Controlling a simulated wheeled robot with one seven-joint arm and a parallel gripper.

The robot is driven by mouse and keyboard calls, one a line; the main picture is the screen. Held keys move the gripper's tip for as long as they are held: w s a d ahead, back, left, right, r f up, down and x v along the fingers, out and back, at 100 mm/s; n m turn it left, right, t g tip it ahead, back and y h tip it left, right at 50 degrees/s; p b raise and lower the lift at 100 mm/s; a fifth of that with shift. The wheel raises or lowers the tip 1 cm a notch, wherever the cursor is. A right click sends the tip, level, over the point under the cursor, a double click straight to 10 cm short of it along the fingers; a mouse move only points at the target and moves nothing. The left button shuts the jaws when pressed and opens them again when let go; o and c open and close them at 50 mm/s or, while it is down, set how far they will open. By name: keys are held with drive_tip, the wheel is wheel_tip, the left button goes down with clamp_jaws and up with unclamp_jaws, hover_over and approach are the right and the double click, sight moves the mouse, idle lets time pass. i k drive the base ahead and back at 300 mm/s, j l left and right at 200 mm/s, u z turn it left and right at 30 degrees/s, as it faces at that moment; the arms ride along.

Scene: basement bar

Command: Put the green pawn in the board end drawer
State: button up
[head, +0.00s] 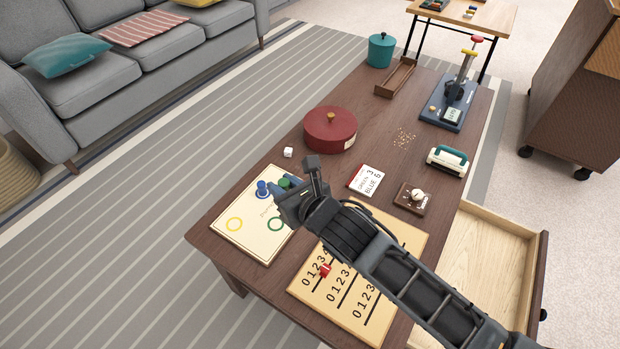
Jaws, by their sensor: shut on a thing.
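The green pawn (285,183) is at the tip of my gripper (291,188), which is shut on it above the game board. The gripper hides part of it. The cream game board (218,217) lies at the table's left near corner, with a yellow ring, a green ring (274,224) and a blue pawn (262,188) on it. An open wooden drawer (490,258) sticks out from the table's right side, near the board end. Its visible floor is bare; my arm hides part of its near side.
A number board (393,223) with a red marker lies under my arm. A score card (365,180), a small dial box (413,198), a red round box (330,130) and a white die (288,152) stand around the gripper on the dark table (270,173).

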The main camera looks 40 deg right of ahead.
sight(488, 292)
drive_tip(key=k+l+z, duration=0.15)
drive_tip(key=k, duration=0.5)
drive_tip(key=j+z, duration=0.1)
drive_tip(key=z, duration=1.55)
drive_tip(key=j+z, duration=0.1)
drive_tip(key=z, duration=0.3)
drive_tip(key=k+j+z, duration=0.1)
drive_tip(key=z, duration=0.3)
drive_tip(key=j+z, duration=0.1)
drive_tip(key=z, duration=0.3)
drive_tip(key=k+z, duration=0.1)
drive_tip(key=z, duration=0.3)
drive_tip(key=k+j, duration=0.25)
drive_tip(key=k, duration=0.2)
drive_tip(key=k+j, duration=0.3)
drive_tip(key=k, duration=0.15)
drive_tip(key=k+j, duration=0.25)
drive_tip(key=k, duration=0.2)
drive_tip(key=z, duration=0.05)
